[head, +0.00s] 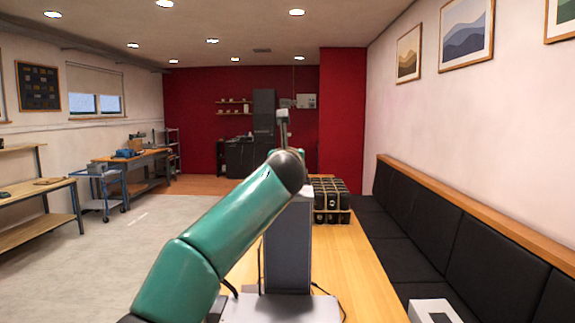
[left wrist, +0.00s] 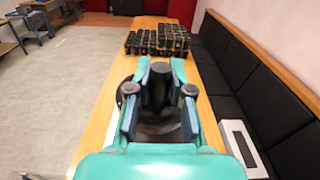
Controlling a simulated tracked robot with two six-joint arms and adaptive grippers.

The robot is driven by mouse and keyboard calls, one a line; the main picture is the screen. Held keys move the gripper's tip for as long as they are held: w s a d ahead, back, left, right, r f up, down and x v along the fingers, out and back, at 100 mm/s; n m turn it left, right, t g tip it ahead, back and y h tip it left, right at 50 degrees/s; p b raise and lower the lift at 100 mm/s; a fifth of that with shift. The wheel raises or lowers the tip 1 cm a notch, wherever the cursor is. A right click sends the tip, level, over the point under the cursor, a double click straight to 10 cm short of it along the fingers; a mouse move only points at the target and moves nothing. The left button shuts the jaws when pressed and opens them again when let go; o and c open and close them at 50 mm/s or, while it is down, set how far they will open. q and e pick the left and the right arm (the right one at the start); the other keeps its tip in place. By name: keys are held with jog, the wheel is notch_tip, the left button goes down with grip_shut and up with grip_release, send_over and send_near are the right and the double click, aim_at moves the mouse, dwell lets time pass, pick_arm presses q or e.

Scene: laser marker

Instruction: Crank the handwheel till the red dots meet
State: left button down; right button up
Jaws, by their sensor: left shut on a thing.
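The laser marker's grey column (head: 288,255) stands on a light base plate (head: 275,308) on the wooden table in the head view. My teal left arm crosses in front of it and hides its top and my left gripper's fingers. In the left wrist view my left gripper (left wrist: 160,72) has its fingers on both sides of a dark upright knob, the handwheel's handle (left wrist: 157,88). The gripper is shut on it. The round dark handwheel (left wrist: 155,128) shows partly below, between the fingers. No red dots are visible in either view. My right gripper is in neither view.
A crate of several dark blocks (head: 331,203) sits on the table (head: 355,262) beyond the marker. Open floor lies to the left.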

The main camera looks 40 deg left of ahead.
pick_arm(q)
jog(key=g+y, duration=0.1)
jog(key=n+g+p, duration=0.1)
jog(key=n+y+p, duration=0.1)
jog(key=shift+w+d+r+g+y, duration=0.2)
jog(key=shift+w+d+g+y, duration=0.1)
jog(key=shift+w+d+g, duration=0.1)
jog(key=shift+w+f+n+g+y+p, duration=0.15)
jog(key=shift+n+g+y+p, duration=0.65)
jog(key=shift+n+g+p, duration=0.5)
jog(key=c, duration=1)
grip_release()
jog(key=shift+c, duration=0.2)
jog(key=v, duration=1.2)
jog(key=shift+f, duration=0.15)
